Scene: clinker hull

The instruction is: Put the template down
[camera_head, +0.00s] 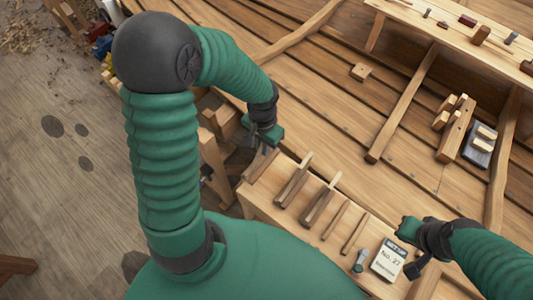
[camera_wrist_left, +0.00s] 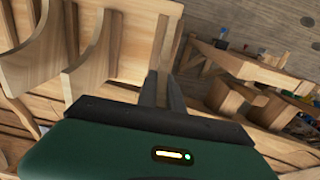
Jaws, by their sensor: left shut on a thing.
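My left gripper (camera_head: 264,149) is at the far left end of the wooden bench (camera_head: 372,232). It is shut on a thin wooden template (camera_head: 261,166), seen nearly edge-on. In the left wrist view the two dark fingers (camera_wrist_left: 163,92) meet the lower end of this pale template (camera_wrist_left: 163,35). I cannot tell whether its lower edge touches the bench. My right gripper (camera_head: 414,266) is low at the right, beside a white card marked No. 27 (camera_head: 389,260); its jaw opening is not clear.
Several similar wooden pieces stand in a row on the bench, including one (camera_head: 294,182) and another (camera_head: 321,202). A small grey tool (camera_head: 361,260) lies by the card.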

